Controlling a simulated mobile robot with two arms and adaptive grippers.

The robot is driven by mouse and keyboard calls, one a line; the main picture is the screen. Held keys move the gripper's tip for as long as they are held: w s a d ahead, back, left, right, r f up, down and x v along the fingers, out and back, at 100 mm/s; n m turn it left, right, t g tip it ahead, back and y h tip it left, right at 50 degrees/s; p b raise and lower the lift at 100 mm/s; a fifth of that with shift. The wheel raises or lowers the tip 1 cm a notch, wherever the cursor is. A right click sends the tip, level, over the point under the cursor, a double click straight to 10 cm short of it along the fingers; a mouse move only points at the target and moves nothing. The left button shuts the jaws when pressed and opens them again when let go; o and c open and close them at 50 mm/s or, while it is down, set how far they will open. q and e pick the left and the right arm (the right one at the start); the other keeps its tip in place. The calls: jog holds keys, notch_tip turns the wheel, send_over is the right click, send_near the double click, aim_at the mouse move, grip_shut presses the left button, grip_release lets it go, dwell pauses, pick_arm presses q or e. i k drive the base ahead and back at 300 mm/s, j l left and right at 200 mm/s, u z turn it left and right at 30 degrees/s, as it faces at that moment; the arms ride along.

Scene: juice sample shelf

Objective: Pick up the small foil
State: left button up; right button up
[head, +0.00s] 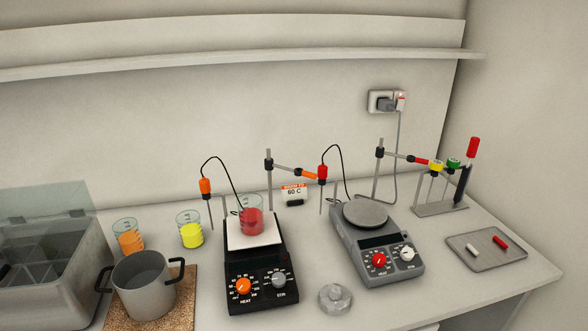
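A small round silvery-grey piece (335,298), which looks like the foil, lies on the white bench near its front, between and in front of the two hot plates. It has a raised middle and touches neither hot plate. Neither of my grippers shows in the head view.
A black hot plate (262,290) bears a beaker of red liquid (252,221). A grey hot plate (405,275) stands to the right, a tray (487,262) with two small bars beyond it. A pot (144,300) on a cork mat stands left. Probes on stands rise behind.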

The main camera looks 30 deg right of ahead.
aim_at(333, 299)
jog(key=z, duration=1.15)
